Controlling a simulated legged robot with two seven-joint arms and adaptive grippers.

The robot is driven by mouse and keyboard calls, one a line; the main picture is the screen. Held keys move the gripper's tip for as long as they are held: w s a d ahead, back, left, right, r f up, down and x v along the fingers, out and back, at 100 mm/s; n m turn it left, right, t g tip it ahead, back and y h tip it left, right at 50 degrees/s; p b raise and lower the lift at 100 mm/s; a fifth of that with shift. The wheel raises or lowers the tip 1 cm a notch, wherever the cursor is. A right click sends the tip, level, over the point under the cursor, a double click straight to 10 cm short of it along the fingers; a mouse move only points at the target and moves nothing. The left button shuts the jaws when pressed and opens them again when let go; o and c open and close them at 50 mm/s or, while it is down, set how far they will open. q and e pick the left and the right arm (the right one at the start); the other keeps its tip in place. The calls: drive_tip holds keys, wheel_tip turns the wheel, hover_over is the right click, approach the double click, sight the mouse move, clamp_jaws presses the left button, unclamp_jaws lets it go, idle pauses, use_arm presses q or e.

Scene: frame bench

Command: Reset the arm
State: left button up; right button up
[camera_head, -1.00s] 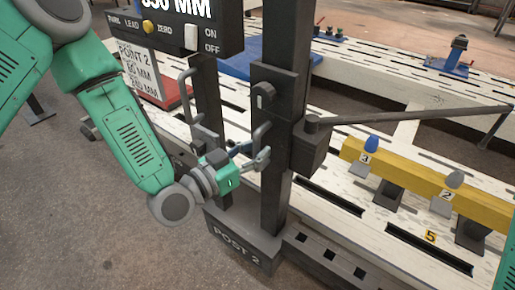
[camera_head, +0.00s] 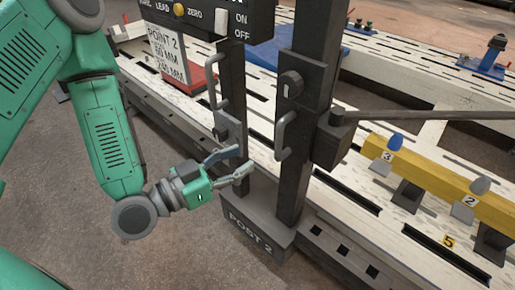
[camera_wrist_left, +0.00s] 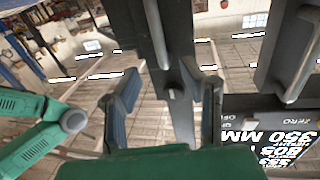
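My green left arm comes in from the left in the head view. Its gripper (camera_head: 238,163) is open and empty, low in front of the posts marked POST 2 (camera_head: 258,228). A C-shaped handle (camera_head: 285,136) on the right post stands to the right of the fingers, and another handle (camera_head: 214,82) on the left post is above them. In the left wrist view the two fingers (camera_wrist_left: 165,95) are spread, with a dark post and a handle (camera_wrist_left: 157,35) beyond them. My right gripper is not in view.
A control box (camera_head: 205,18) with a yellow knob and a white switch hangs above the arm, with a sign (camera_head: 168,58) below it. A slotted white bench (camera_head: 330,185) carries a yellow beam (camera_head: 440,180). A long grey rod (camera_head: 420,116) reaches right. Open floor lies at lower left.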

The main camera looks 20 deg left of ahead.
use_arm(q)
drive_tip(key=shift+s+a, duration=0.35)
drive_tip(key=shift+s, duration=0.2)
drive_tip(key=s+f+n+g+y, duration=0.15)
drive_tip(key=s+f+g, duration=0.25)
drive_tip(key=f, duration=0.5)
drive_tip(key=s+f+g+y, duration=0.3)
drive_tip(key=f+g, duration=0.2)
drive_tip(key=f, duration=0.3)
drive_tip(key=s+a+f+n+g+y, duration=0.4)
drive_tip(key=s+a+f, duration=0.3)
drive_tip(key=s, duration=0.4)
drive_tip(key=shift+a+g+y, duration=0.25)
drive_tip(key=shift+g+y, duration=0.1)
drive_tip(key=shift+g, duration=0.55)
drive_tip(key=shift+w+f, duration=0.15)
